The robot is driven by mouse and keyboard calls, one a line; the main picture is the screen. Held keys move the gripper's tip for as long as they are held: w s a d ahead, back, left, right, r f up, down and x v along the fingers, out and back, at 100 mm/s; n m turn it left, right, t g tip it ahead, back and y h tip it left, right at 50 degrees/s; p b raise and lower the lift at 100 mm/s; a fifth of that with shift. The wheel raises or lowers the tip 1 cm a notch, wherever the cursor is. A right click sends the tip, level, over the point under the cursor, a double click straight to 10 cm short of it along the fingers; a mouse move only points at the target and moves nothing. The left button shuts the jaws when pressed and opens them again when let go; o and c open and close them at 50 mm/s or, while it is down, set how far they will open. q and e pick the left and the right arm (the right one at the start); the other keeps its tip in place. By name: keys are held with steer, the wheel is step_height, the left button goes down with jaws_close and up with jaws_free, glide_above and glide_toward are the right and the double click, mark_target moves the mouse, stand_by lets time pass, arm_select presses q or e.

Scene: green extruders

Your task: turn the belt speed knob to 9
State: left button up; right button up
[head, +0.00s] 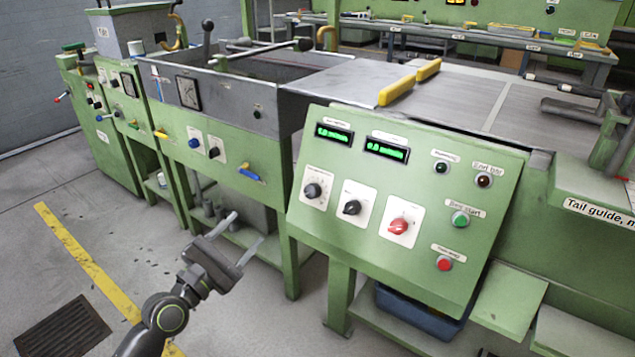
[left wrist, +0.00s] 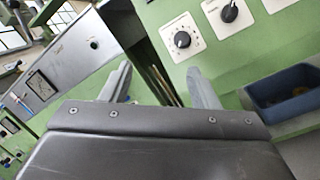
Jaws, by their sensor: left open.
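The sloped green control panel (head: 400,265) carries three knobs on white plates. The left one is a black knob with a ring of scale marks (head: 312,190); a black knob (head: 352,207) is in the middle and a red knob (head: 398,227) on the right. Their labels are too small to read surely, so I cannot tell which setting the scaled knob points to. My left gripper (head: 247,230) is open and empty, left of and below the panel, apart from it. In the left wrist view, the scaled knob (left wrist: 182,39) sits above and right of the open fingers (left wrist: 160,80). My right gripper is not in view.
Two green displays (head: 386,149) top the panel. A green button (head: 460,219) and a red button (head: 444,264) sit on its right. A blue bin (head: 420,312) is below. Open floor (head: 130,225) lies left of the gripper.

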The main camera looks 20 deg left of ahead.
arm_select(q)
steer(key=w+n+g+h+p, duration=0.2)
steer(key=n+g, duration=0.1)
steer(key=n, duration=0.1)
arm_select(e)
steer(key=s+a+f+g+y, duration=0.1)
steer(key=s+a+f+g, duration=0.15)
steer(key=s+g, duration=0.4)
arm_select(q)
steer(key=b, duration=0.3)
glide_toward(309, 194)
steer(key=x, duration=0.5)
steer(key=shift+w, duration=0.15)
steer(key=b+x, duration=0.1)
steer(key=x, duration=0.1)
steer(key=shift+w+d, duration=0.2)
steer(key=shift+w, duration=0.15)
steer(key=shift+w+d, duration=0.15)
steer(key=shift+w, duration=0.15)
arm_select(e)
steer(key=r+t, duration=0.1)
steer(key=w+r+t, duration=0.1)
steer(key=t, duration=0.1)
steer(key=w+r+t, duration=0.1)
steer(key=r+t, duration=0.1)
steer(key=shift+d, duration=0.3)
arm_select(q)
steer(key=c, duration=1)
